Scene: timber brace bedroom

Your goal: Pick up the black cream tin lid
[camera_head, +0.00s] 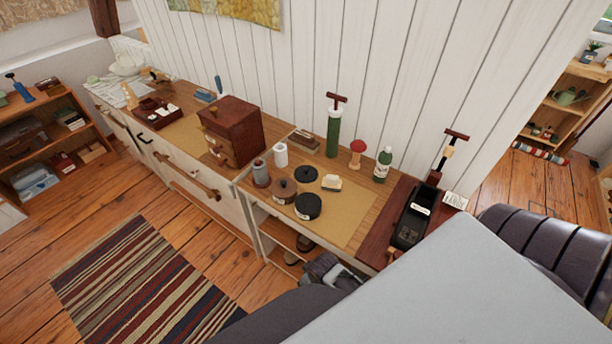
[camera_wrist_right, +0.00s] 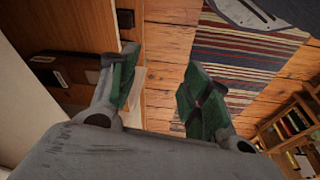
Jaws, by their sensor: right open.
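A flat black round lid (camera_head: 306,173) lies on the tan mat on the long counter. In front of it stands a black round tin (camera_head: 308,206) with a pale label and a dark top. A brown tin (camera_head: 284,190) with a dark knob stands to its left. I cannot tell for certain which black piece is the cream tin lid. My right gripper (camera_wrist_right: 162,62) is open and empty in the right wrist view, with green finger pads. In the head view a grey gripper part, apparently the right one, shows low at the counter's front edge. My left gripper is not in view.
The mat (camera_head: 346,228) also holds a pale block on a dish (camera_head: 332,183). A striped rug (camera_head: 135,280) covers the floor.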

